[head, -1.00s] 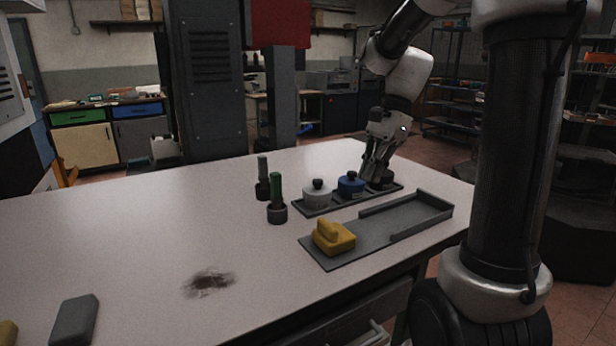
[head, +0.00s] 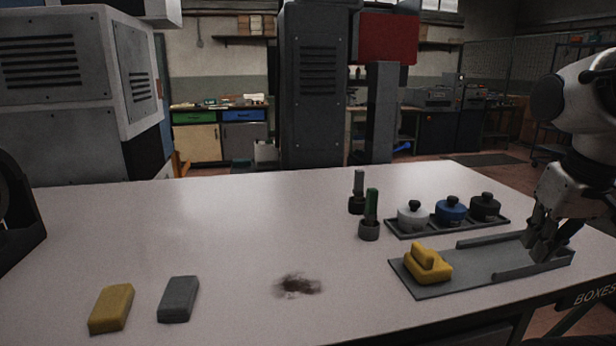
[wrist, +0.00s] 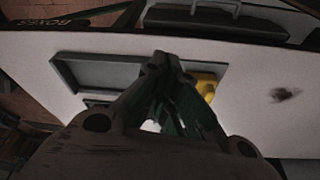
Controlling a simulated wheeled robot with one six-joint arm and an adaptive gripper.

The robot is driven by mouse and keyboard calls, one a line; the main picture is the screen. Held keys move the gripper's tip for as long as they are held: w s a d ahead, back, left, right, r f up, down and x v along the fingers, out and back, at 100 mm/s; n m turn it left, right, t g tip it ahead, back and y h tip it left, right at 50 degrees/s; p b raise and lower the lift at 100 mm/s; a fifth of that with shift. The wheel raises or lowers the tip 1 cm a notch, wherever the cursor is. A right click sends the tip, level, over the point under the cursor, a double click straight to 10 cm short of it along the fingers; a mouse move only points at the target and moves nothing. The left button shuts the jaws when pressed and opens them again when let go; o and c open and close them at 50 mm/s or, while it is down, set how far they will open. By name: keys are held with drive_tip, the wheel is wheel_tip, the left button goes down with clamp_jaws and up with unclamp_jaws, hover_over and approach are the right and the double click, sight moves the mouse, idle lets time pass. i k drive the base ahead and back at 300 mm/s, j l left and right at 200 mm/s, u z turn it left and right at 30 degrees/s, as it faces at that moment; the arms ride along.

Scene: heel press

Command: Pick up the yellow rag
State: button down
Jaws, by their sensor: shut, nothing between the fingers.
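A folded yellow rag (head: 428,264) lies on the left end of a flat grey tray (head: 470,277) on the table. In the wrist view the yellow rag (wrist: 205,86) shows just right of my fingers, partly hidden behind them. My gripper (head: 543,250) is over the right end of the tray, to the right of the rag and apart from it. In the wrist view the tips of my gripper (wrist: 160,62) are together with nothing between them. A yellow block (head: 111,308) lies at the front left of the table.
A grey block (head: 178,299) lies beside the yellow block. A dark stain (head: 298,285) marks the table left of the tray. Lidded pots stand on a dark rack (head: 446,226) behind the tray. Two dark holders with handles (head: 369,228) stand left of it. The table's middle left is clear.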

sight(110, 313)
drive_tip(key=k+j+u, duration=0.1)
drive_tip(key=u, duration=0.35)
drive_tip(key=k+j+u, duration=0.15)
drive_tip(key=u, duration=0.3)
drive_tip(key=k+j+u, duration=0.1)
drive_tip(key=u, duration=0.4)
